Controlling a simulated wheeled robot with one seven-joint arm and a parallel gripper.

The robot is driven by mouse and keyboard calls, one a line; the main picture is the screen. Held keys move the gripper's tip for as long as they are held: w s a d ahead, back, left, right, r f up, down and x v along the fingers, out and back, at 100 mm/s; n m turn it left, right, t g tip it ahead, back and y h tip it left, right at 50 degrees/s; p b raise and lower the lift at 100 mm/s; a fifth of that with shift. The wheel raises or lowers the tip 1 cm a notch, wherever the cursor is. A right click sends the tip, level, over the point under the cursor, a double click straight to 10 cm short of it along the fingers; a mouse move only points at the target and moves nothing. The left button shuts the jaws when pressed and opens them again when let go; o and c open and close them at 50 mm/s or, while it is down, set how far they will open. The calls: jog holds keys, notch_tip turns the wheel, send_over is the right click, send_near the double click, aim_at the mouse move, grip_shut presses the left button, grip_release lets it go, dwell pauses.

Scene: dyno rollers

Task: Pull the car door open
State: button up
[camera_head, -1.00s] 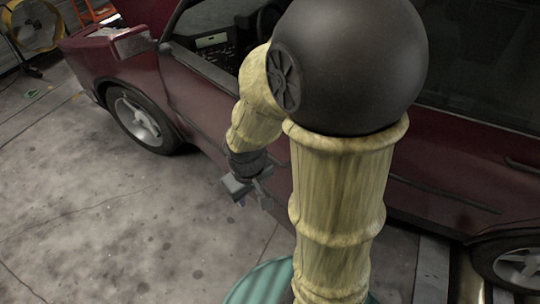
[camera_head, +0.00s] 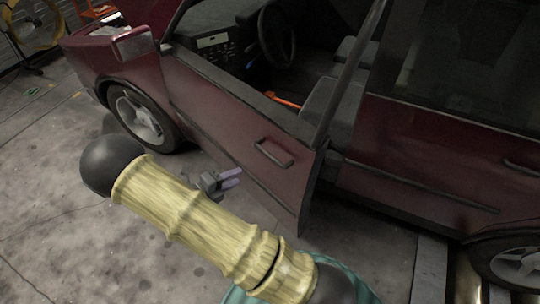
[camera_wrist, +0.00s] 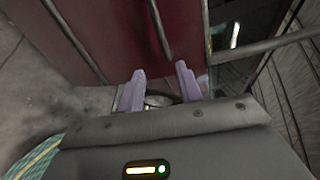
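The dark red car door (camera_head: 225,120) stands partly open in the head view, with its rear edge swung out from the body and the seats showing behind it. Its handle (camera_head: 274,153) is near that edge. My gripper (camera_head: 232,178) is left of and below the handle in the picture, seemingly apart from it. In the wrist view, the two pale purple fingers of my gripper (camera_wrist: 162,83) are spread with nothing held between them. The red door panel (camera_wrist: 115,40) lies ahead of them, with dark bars on it; I cannot tell for sure which is the handle.
The car's front wheel (camera_head: 141,117) and side mirror (camera_head: 134,42) are at the left. The rear door (camera_head: 430,150) is shut. A yellow fan (camera_head: 32,25) stands at the far left.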

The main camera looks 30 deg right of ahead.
aim_at(270, 155)
jog(key=shift+w+a+n+t, duration=0.25)
jog(key=shift+w+n+t, duration=0.1)
jog(key=shift+n+t, duration=0.2)
jog(key=p+x, duration=0.4)
jog(key=x, duration=1.3)
jog(key=shift+s+d, duration=0.1)
jog(key=shift+d, duration=0.25)
grip_shut()
